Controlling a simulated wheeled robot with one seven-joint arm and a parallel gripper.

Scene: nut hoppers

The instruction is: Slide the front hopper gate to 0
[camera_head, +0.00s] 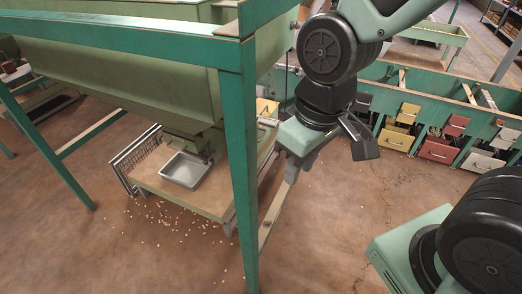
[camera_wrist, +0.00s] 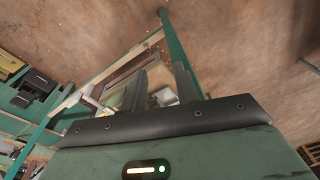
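The front hopper (camera_head: 120,75) is a large green trough on a teal frame at the left in the head view. A green outlet with dark parts (camera_head: 200,146) sits under it; the gate and its setting are too small to make out. A grey metal tray (camera_head: 186,172) stands on a wooden stand below the outlet, and it also shows in the wrist view (camera_wrist: 165,97). My gripper (camera_wrist: 158,78) has its two dark fingers apart with nothing between them. In the head view my wrist is right of the near teal leg, apart from the outlet.
The teal leg (camera_head: 241,170) stands between my wrist and the outlet. A wire rack (camera_head: 137,152) leans left of the stand. Nuts (camera_head: 165,218) are scattered on the floor. Hoppers with coloured boxes, such as a red one (camera_head: 438,150), line the back right. The floor at centre right is clear.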

